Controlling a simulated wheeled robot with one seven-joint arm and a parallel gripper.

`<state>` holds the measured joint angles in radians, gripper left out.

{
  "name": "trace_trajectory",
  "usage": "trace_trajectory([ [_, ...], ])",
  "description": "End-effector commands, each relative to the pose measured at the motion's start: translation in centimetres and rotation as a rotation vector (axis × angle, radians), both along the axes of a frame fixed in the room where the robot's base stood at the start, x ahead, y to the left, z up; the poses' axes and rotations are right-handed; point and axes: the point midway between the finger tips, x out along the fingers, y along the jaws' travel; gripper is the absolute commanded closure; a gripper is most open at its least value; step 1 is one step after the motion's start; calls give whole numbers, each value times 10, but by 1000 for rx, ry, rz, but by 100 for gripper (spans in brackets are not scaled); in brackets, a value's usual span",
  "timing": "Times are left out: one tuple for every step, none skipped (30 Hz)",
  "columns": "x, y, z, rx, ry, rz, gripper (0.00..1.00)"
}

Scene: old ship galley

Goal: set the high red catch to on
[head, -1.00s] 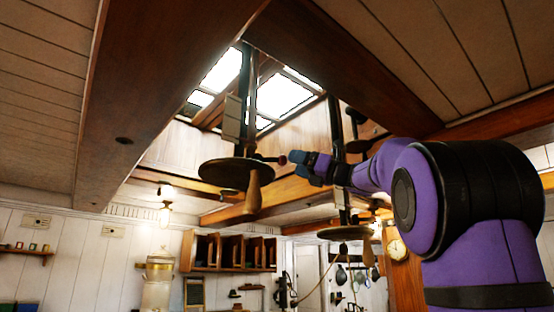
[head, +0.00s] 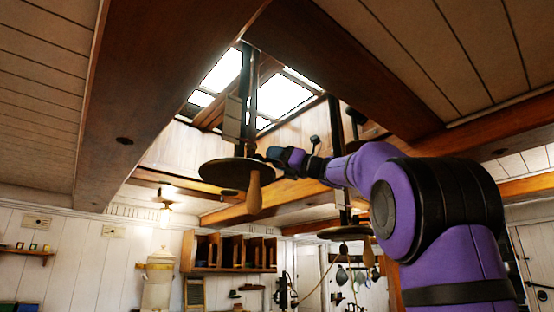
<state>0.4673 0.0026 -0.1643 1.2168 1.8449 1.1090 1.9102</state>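In the head view a round dark disc (head: 238,174) hangs on a dark post (head: 250,100) below the skylight, with a wooden handle (head: 254,192) pointing down from it. The small reddish knob of the catch, on a short arm at the disc's right side, is not visible now; my gripper covers that spot. My gripper (head: 276,156) is at the right edge of the disc, reaching in from the right. Its fingers are small and overlap the disc's edge, so I cannot tell whether they are open, shut or touching the catch.
A second hanging disc (head: 345,232) with its own handle is lower and further back, under my arm. Heavy ceiling beams (head: 345,65) frame the skylight (head: 280,97) above. A wooden pigeonhole shelf (head: 230,252) is on the far wall. Open air lies left of the disc.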

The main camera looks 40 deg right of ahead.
Motion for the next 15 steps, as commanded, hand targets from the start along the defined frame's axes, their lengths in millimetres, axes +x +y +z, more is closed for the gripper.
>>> trace_trajectory([
  [0, -1, -1, 1, 1, -2, 65],
  [1, -1, -1, 0, 1, -2, 72],
  [1, -1, -1, 0, 2, -3, 81],
  [1, -1, -1, 0, 2, -3, 88],
  [1, -1, -1, 0, 2, -3, 88],
  [1, -1, -1, 4, 2, -3, 88],
  [1, -1, -2, 9, 2, -3, 88],
  [1, -1, -2, 19, 3, -4, 88],
  [1, -1, -3, 37, 3, -3, 88],
  [1, -2, -4, 53, 4, -3, 88],
  [0, -2, -5, 69, 5, -3, 88],
  [0, -2, -6, 88, 5, -4, 88],
  [0, -3, -6, 100, 5, -5, 88],
  [1, -3, -7, 106, 7, -5, 88],
  [1, -3, -7, 107, 7, -5, 88],
])
